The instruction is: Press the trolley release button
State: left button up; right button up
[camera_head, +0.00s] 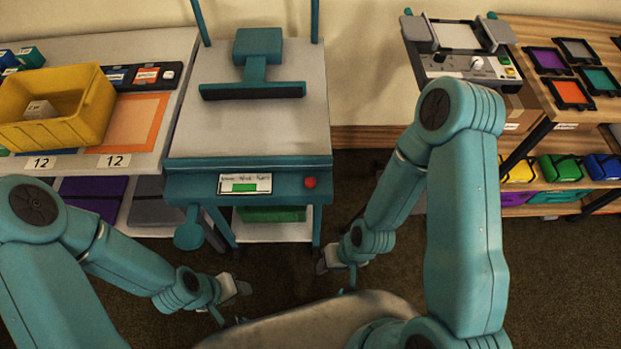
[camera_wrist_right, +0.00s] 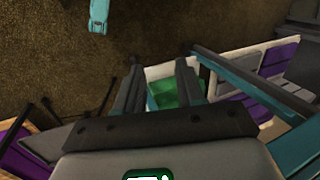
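A red button (camera_head: 310,182) sits at the right end of the teal front panel of a grey-topped teal stand (camera_head: 250,130). I cannot tell for certain that it is the trolley release button. Left of it is a white label with a green bar (camera_head: 244,184). My right gripper (camera_head: 322,264) hangs low in front of the stand, below the button and apart from it. In the right wrist view its two fingers (camera_wrist_right: 158,68) are spread with nothing between them. My left gripper (camera_head: 240,287) is low at the front left; its opening is too small to judge.
A yellow bin (camera_head: 58,105) and an orange panel (camera_head: 135,122) are on the left table. A device with knobs (camera_head: 461,50) stands at the right, beside a wooden shelf (camera_head: 545,100) with coloured trays and bins. A green bin (camera_head: 272,213) sits under the stand. Dark floor lies between.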

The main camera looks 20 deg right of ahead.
grip_shut()
dwell(1.5)
